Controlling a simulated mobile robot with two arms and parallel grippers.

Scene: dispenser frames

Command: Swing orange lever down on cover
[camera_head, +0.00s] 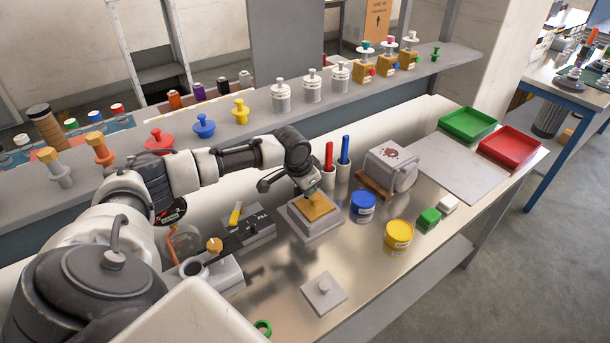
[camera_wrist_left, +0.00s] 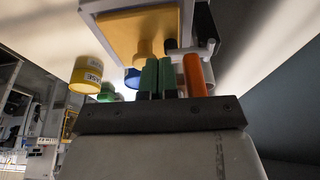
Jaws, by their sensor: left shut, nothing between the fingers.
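The cover looks like an orange-yellow plate (camera_head: 318,208) on a square grey base (camera_head: 311,226) on the metal bench. The plate also fills the top of the left wrist view (camera_wrist_left: 130,30), with a round knob on it. An orange lever (camera_wrist_left: 195,75), shaped like a rod, shows there beside a pale bracket, just right of my fingers. In the head view I cannot make out the lever; my gripper may hide it. My left gripper (camera_head: 311,191) is right over the plate; its green fingertips (camera_wrist_left: 157,75) are shut and empty. Contact with the lever cannot be told. My right gripper is not in view.
A black-topped box (camera_head: 246,233) with a yellow lever stands left of the base. Red and blue markers (camera_head: 336,160) in holders stand behind it. A blue tub (camera_head: 362,206) and yellow tub (camera_head: 398,235) are to the right. A grey plate (camera_head: 323,294) lies in front.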

